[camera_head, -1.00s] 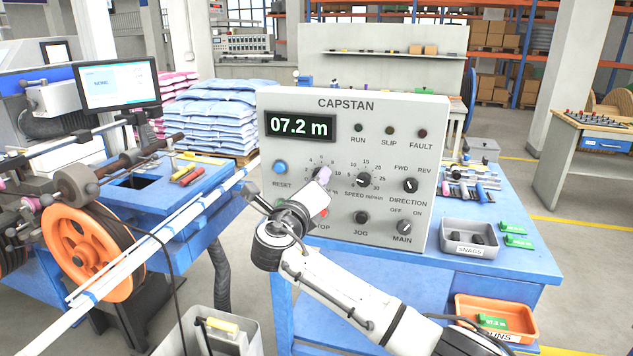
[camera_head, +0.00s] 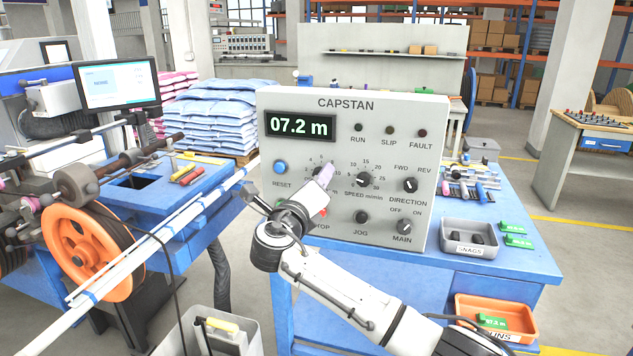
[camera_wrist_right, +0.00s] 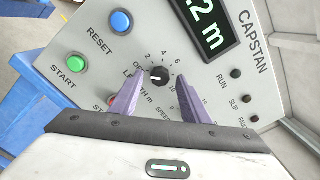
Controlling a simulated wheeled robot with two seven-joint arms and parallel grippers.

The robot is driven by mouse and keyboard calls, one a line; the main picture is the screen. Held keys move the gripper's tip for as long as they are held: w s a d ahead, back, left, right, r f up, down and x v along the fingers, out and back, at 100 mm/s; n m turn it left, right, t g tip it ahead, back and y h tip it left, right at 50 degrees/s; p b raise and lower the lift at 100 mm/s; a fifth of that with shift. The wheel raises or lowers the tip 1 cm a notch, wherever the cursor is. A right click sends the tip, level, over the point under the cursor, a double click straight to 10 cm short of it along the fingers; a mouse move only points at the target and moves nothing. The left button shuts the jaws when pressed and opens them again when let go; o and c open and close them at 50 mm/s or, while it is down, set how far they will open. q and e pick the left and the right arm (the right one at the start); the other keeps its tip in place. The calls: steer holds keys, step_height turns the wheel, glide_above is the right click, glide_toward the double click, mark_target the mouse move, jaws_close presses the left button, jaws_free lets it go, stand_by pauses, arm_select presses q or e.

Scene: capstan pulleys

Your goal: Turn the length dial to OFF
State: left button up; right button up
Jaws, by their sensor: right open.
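The length dial (camera_wrist_right: 158,75) is a black knob with a white mark on the grey CAPSTAN panel (camera_head: 350,115). In the right wrist view it sits between the two purple fingertips of my right gripper (camera_wrist_right: 161,80), which is open. I see a gap on both sides of the knob. In the head view my right gripper covers part of the dial. The display (camera_head: 300,126) reads 07.2 m. My left gripper is not in view.
Close to the dial are the blue RESET button (camera_wrist_right: 121,21), the green START button (camera_wrist_right: 77,64) and a red button, partly hidden. The speed dial (camera_head: 364,180) is to its right. A SNAGS tray (camera_head: 470,250) stands on the blue bench.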

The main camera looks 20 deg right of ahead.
steer(key=v, duration=1)
steer(key=shift+b, duration=0.35)
steer(key=shift+f, duration=0.1)
steer(key=s+a+f+m+g+y, duration=0.1)
steer(key=s+f+m+g+y, duration=0.2)
steer(key=f, duration=0.7)
steer(key=s+a+f+m+y, duration=0.1)
steer(key=s+f+m+y, duration=0.3)
steer(key=f, duration=0.7)
steer(key=s+a+f+m+g+y, duration=0.2)
steer(key=s+f+m, duration=0.3)
steer(key=f, duration=0.5)
steer(key=s+d+f+m+y, duration=0.1)
steer(key=s+f+m, duration=0.3)
steer(key=s+m, duration=0.4)
steer(key=s+d+f+m+g+y, duration=0.1)
steer(key=s+f+m, duration=0.3)
steer(key=s+m, duration=0.4)
steer(key=s+d+f+m+y, duration=0.1)
steer(key=s+d+f+m, duration=0.2)
steer(key=s+m, duration=0.4)
steer(key=shift+s+d+f+m, duration=0.15)
steer(key=shift+s+f+m, duration=0.35)
steer(key=shift+m, duration=0.3)
steer(key=shift+w, duration=0.15)
steer(key=shift+c, duration=0.4)
